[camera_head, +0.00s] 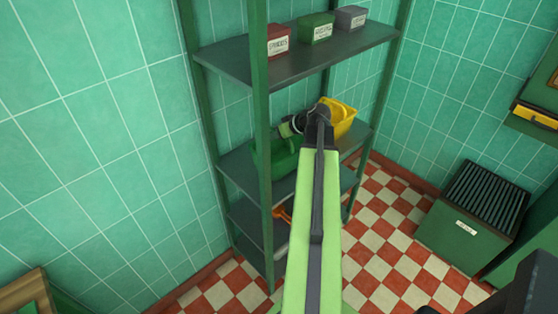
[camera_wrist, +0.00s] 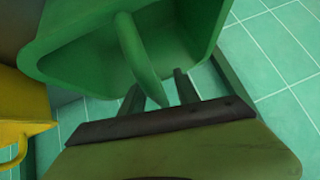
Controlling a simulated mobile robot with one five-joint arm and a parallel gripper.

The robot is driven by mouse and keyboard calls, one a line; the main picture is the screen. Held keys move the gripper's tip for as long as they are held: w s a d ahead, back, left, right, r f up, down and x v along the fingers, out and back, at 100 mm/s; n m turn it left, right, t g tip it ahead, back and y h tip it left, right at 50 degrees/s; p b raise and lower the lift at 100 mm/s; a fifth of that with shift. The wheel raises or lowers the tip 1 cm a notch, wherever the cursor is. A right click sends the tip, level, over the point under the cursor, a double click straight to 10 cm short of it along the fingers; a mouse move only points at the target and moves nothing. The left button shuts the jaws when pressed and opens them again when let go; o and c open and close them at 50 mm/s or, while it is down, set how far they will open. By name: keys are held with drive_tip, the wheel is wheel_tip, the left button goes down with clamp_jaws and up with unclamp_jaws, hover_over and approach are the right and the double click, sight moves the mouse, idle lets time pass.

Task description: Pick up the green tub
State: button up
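The green tub (camera_head: 272,158) sits on the middle shelf in the head view, partly hidden by the green shelf post and my arm. In the wrist view the green tub (camera_wrist: 75,55) fills the upper part, with its curved green handle (camera_wrist: 138,52) hanging toward me. My gripper (camera_wrist: 158,88) has its two dark fingers spread, one on each side of the handle's lower part. I see no clear contact between fingers and handle. In the head view my gripper (camera_head: 290,127) is above the tub, at its rear right.
A yellow tub (camera_head: 341,117) stands close to the right of the green tub; it also shows in the wrist view (camera_wrist: 22,110). The upper shelf (camera_head: 245,68) holds red, green and grey boxes. An orange-handled thing (camera_head: 282,213) lies on a lower shelf. Shelf posts stand close by.

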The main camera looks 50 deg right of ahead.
clamp_jaws()
idle(1.4)
